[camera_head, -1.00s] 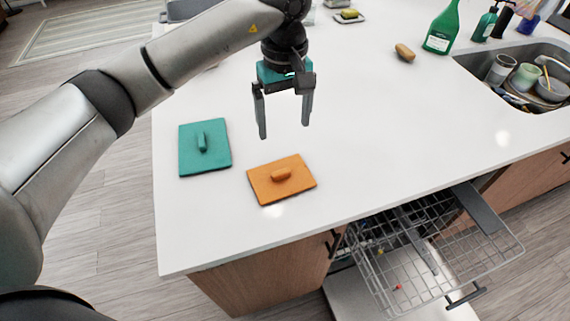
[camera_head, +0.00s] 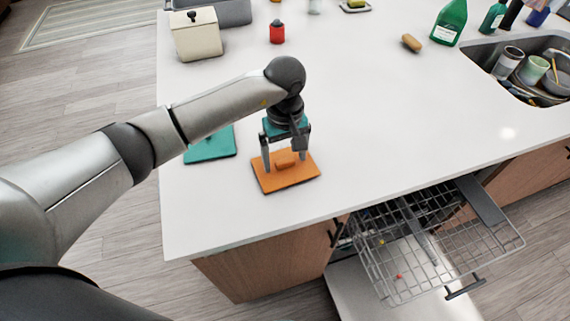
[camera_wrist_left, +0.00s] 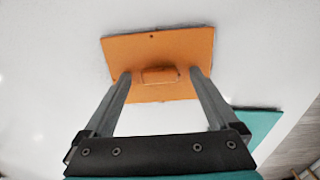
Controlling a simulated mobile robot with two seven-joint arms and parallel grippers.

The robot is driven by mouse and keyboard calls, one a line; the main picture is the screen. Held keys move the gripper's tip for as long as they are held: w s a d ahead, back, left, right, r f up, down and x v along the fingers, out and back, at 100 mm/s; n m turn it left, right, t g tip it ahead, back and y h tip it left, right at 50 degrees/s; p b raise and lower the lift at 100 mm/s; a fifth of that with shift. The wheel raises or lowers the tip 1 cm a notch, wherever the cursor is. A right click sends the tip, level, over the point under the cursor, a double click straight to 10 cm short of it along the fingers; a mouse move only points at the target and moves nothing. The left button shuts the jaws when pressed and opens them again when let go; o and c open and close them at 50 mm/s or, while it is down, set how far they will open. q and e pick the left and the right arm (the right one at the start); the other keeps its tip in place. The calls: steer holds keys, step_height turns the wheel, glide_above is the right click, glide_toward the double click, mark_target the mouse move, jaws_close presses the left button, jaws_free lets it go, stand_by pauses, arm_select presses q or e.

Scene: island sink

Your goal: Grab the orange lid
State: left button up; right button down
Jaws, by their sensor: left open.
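The orange lid (camera_head: 302,174) lies flat on the white counter, a square plate with a raised handle (camera_head: 285,159) in its middle. My left gripper (camera_head: 282,169) is open and points down over the lid, with its fingers on either side of the handle. In the left wrist view the lid (camera_wrist_left: 160,47) lies ahead, and its handle (camera_wrist_left: 160,75) sits between the open fingertips (camera_wrist_left: 163,77), apart from both. I cannot tell whether the fingertips touch the plate. My right gripper is not in view.
A teal lid (camera_head: 212,148) lies to the left, partly hidden by my arm. A cream canister (camera_head: 197,38) and red jar (camera_head: 277,32) stand farther back. The sink (camera_head: 520,70) with dishes is at right. An open dishwasher rack (camera_head: 430,250) is below the counter's front edge.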

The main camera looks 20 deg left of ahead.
arm_select(q)
steer(key=shift+f, duration=0.15)
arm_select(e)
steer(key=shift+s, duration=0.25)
arm_select(q)
steer(key=c, duration=1.4)
steer(key=shift+c, duration=0.2)
